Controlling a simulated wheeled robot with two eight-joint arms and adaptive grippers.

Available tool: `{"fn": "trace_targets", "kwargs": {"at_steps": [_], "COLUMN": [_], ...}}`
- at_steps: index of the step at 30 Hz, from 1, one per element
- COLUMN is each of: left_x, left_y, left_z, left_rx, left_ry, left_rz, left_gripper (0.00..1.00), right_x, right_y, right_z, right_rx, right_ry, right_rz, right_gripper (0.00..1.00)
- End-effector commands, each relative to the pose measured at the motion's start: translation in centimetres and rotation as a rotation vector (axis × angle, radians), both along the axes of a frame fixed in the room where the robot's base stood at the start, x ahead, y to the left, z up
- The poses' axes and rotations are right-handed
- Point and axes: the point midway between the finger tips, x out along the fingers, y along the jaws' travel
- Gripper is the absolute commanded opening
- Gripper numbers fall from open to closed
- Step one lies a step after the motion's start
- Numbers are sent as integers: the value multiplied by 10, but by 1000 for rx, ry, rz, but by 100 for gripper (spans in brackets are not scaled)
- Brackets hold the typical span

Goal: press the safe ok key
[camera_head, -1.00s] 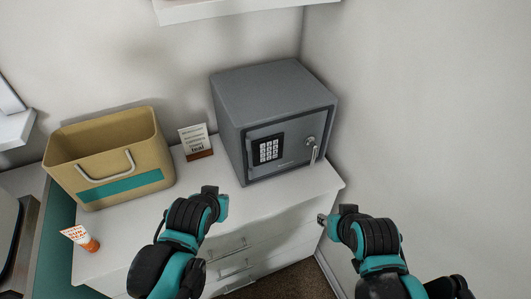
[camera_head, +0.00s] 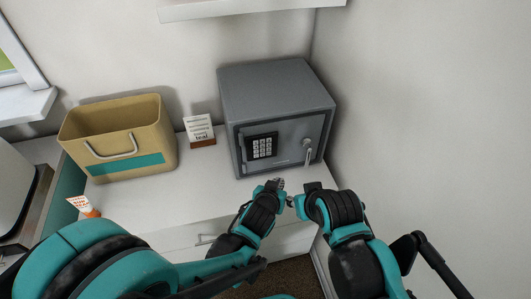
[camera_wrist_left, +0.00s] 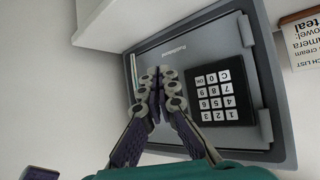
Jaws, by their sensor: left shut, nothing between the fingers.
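The grey safe (camera_head: 275,95) stands on the white dresser with its door shut. Its keypad (camera_head: 262,147) is black with white keys, left of the door handle (camera_head: 307,150). In the left wrist view the keypad (camera_wrist_left: 221,96) appears upside down, with the C and 0 keys in its top row. My left gripper (camera_head: 276,183) is shut and empty, below and in front of the door. Its fingertips (camera_wrist_left: 159,74) appear left of the keypad. My right gripper (camera_head: 291,201) is close beside it; its jaws are unclear.
A wall is close on the right, a shelf (camera_head: 240,8) above.

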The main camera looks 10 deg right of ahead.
Motion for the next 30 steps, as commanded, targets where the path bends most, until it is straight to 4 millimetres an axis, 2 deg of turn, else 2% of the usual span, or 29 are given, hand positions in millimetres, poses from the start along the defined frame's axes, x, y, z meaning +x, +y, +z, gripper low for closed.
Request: {"fn": "trace_targets", "kwargs": {"at_steps": [7,11,24,30], "left_x": [1,8,66,83], "left_y": [1,1,4,4], "left_z": [0,0,0,0], "left_rx": [1,1,0,1], "left_ry": [1,1,0,1], "left_rz": [1,4,4,2], "left_gripper": [0,0,0,0], "right_x": [0,0,0,0], "right_y": [0,0,0,0], "right_z": [0,1,4,2], "right_rx": [0,1,0,0], "right_ry": [-1,-1,-1,0], "right_rz": [0,1,0,0], "right_gripper": [35,35,35,35]}}
